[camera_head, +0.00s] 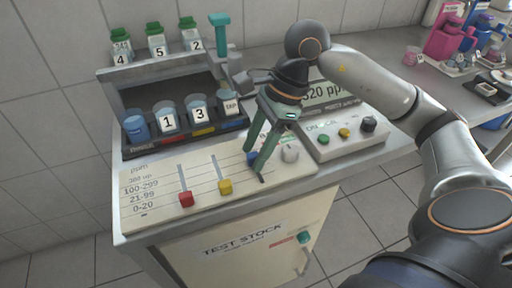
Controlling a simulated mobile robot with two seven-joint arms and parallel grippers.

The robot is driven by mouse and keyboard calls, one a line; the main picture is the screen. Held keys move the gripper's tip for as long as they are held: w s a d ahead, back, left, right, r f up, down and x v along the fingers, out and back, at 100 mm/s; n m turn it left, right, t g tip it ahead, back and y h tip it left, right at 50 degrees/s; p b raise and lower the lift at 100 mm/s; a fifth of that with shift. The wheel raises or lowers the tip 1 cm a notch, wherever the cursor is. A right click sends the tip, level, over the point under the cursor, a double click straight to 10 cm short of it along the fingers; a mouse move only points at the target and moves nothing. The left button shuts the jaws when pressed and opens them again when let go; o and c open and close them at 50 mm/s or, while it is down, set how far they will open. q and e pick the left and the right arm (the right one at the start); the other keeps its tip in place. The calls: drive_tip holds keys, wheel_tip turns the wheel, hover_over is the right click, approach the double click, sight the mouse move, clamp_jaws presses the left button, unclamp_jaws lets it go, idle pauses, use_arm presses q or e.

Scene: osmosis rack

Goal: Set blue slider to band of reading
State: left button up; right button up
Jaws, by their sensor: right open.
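The blue slider (252,158) is on the cream slider board (283,174), partly hidden by my right gripper. It appears farther up the board than the red slider (186,199) and yellow slider (225,187), which are low in their slots. Its exact band cannot be told. The bands at the left are printed 300 up, 100-299, 21-99 and 0-20 ppm. My right gripper (254,166) is open, pointing down, its green fingers around the blue slider; contact cannot be told. The display (326,92) shows about "320 pp", its first digit partly covered. My left gripper is not in view.
A panel with green, yellow and dark knobs (368,124) is farther right. Behind the board stand numbered cups (168,120) and green-capped jars (156,42). Bottles (446,38) are on the far right counter.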

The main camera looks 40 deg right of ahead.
clamp_jaws()
idle(1.4)
